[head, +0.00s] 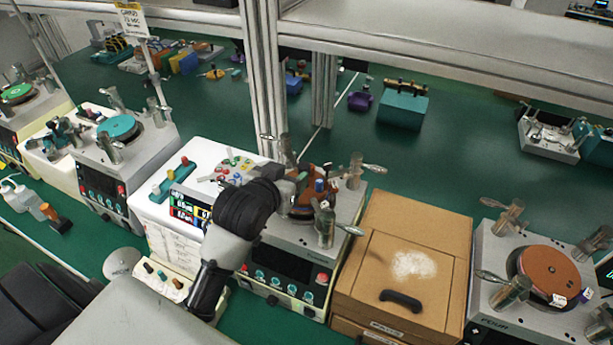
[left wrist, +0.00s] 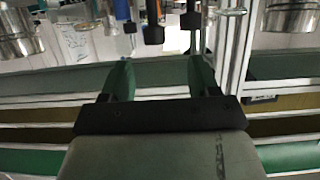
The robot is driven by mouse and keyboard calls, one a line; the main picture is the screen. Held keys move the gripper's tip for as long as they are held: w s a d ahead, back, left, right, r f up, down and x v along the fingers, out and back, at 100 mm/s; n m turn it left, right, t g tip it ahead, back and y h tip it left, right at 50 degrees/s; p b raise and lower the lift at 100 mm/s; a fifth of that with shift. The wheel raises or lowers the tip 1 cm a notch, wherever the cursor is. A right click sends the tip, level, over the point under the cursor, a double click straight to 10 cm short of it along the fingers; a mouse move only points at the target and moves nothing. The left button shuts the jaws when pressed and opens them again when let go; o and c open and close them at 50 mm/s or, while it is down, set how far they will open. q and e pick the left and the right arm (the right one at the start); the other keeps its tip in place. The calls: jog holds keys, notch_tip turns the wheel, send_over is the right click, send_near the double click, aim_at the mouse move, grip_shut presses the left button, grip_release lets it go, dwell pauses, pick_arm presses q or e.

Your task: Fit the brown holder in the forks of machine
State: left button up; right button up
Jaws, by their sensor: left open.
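My left gripper (head: 290,187) reaches over the near middle machine (head: 345,225) in the head view. In the left wrist view its two fingers (left wrist: 160,72) are apart with nothing between them. Just beyond them hang dark, blue-ended posts (left wrist: 152,22). A brown item (head: 325,198) with blue and red tops is on that machine's plate, right beside the fingertips; I cannot tell surely that it is the brown holder. The gripper partly hides the plate. My right gripper is out of view.
A brown wooden box (head: 400,260) with a black handle stands right of this machine. Another machine (head: 540,285) with a brown disc is farther right. A white unit (head: 205,160) with coloured parts is left. A metal frame post (head: 265,80) rises behind.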

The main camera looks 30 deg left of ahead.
aim_at(302, 167)
pick_arm(q)
jog(key=shift+x, duration=0.85)
jog(key=shift+w+f, duration=0.15)
jog(key=shift+w, duration=0.2)
jog(key=p+x, duration=0.2)
jog(key=x, duration=0.1)
jog(key=p+x, duration=0.1)
jog(key=shift+w+d, duration=0.2)
jog(key=shift+d, duration=0.1)
jog(key=shift+w+f, duration=0.2)
jog(key=shift+w, duration=0.1)
jog(key=shift+w+f, duration=0.15)
jog(key=shift+w, duration=0.05)
jog(key=shift+s, duration=0.1)
jog(key=c, duration=0.3)
grip_shut()
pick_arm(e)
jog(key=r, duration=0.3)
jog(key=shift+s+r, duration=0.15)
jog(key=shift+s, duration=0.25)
